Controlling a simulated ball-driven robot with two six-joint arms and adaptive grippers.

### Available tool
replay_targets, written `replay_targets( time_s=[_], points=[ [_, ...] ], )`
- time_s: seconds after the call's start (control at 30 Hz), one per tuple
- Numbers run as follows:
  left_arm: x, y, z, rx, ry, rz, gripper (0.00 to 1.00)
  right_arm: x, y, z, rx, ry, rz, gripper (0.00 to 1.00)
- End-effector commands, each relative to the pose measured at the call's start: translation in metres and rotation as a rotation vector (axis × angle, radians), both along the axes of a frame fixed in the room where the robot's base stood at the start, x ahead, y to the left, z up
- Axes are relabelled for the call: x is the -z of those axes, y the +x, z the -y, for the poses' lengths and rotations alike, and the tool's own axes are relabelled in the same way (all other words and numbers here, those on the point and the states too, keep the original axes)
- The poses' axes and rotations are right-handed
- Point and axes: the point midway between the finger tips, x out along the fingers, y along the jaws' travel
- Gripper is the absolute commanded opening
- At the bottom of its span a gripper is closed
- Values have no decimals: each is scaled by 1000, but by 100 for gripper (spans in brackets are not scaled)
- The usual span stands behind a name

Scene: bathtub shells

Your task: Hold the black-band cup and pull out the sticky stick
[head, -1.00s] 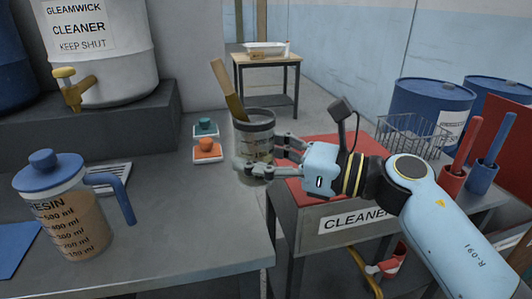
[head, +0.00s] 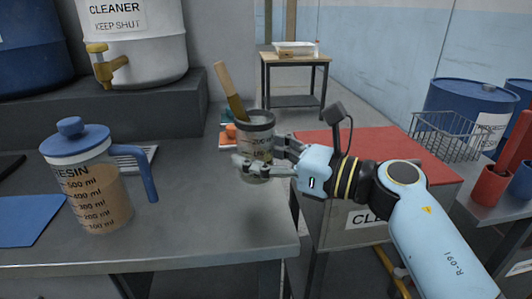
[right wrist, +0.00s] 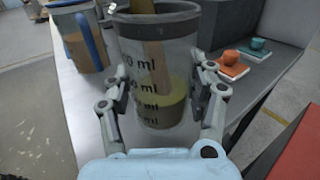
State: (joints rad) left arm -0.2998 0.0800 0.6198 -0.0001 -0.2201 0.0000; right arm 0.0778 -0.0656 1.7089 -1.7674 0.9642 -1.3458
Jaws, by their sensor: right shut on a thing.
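The black-band cup (head: 257,150) is a clear measuring cup with a dark band round its rim, near the right edge of the grey bench. My right gripper (head: 252,167) is shut on it from the right side. In the right wrist view the cup (right wrist: 150,65) stands between the two fingers (right wrist: 160,107), with a yellowish layer low inside. The stick (head: 230,92) is tan and leans in the cup, its upper end sticking out to the upper left. Its lower part shows through the cup wall in the right wrist view. My left gripper is not in view.
A resin jug (head: 92,190) with a blue lid stands at the left, by a blue sheet (head: 28,220). A white cleaner drum (head: 140,35) with a yellow tap stands behind. A red-topped cart (head: 385,150) adjoins the bench. Bare bench lies in front of the cup.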

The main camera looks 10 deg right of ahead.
Motion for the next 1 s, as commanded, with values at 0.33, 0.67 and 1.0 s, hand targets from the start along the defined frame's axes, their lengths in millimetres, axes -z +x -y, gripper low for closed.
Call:
replay_targets(
  time_s=[0.33,0.67,1.0],
  points=[
    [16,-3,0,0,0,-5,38,17,10,-15,0,2,1,21],
    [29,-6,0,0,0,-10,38,31,18,-29,0,2,0,21],
    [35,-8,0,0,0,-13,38,37,23,-36,0,0,1,21]
  ],
)
